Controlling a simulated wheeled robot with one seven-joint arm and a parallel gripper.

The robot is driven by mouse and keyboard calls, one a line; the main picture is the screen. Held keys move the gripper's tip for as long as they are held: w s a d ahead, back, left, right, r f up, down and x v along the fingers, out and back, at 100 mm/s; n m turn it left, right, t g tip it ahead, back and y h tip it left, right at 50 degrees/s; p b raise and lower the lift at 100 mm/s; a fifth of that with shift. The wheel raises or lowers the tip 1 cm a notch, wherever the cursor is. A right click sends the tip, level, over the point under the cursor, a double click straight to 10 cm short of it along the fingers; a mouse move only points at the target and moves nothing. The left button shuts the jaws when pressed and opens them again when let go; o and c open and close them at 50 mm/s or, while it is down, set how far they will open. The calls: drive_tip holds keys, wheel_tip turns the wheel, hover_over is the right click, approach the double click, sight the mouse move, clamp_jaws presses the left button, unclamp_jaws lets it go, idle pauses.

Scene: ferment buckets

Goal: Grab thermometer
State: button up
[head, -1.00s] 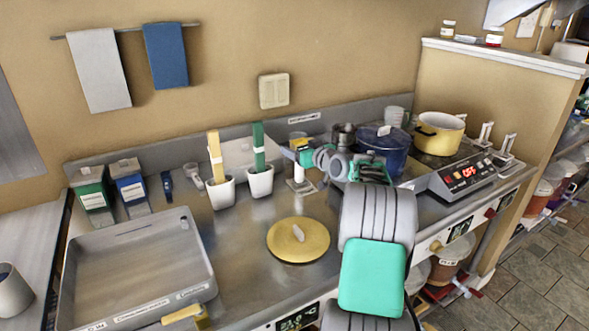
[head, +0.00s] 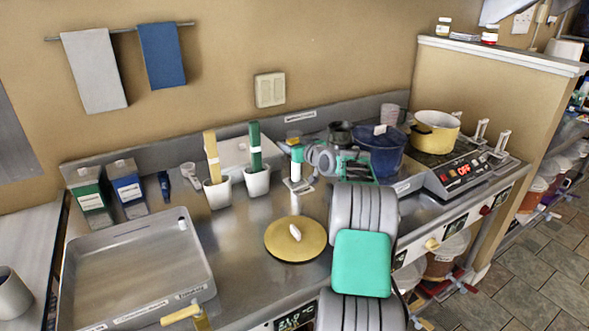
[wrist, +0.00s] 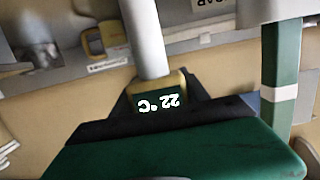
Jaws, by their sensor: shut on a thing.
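The thermometer fills the middle of the wrist view, with a lit display (wrist: 158,100) reading 22 °C upside down and a thick pale stem (wrist: 145,40) running up from it. My gripper (wrist: 157,88) has its dark fingers shut on the thermometer's head, one on each side of the display. In the head view, my gripper (head: 297,153) shows as a small green part above the pale stem (head: 297,171). A small grey base (head: 298,187) is below the stem. I cannot tell whether the stem is clear of that base.
White crocks with a yellow-handled tool (head: 212,160) and a green-handled tool (head: 255,150) stand close to the left. A blue pot (head: 381,155) and a yellow pot (head: 435,132) are to the right. A round lid (head: 290,248) and a large tray (head: 85,283) are in front.

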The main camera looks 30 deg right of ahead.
clamp_jaws()
drive_tip(key=shift+r, duration=0.15)
idle(0.4)
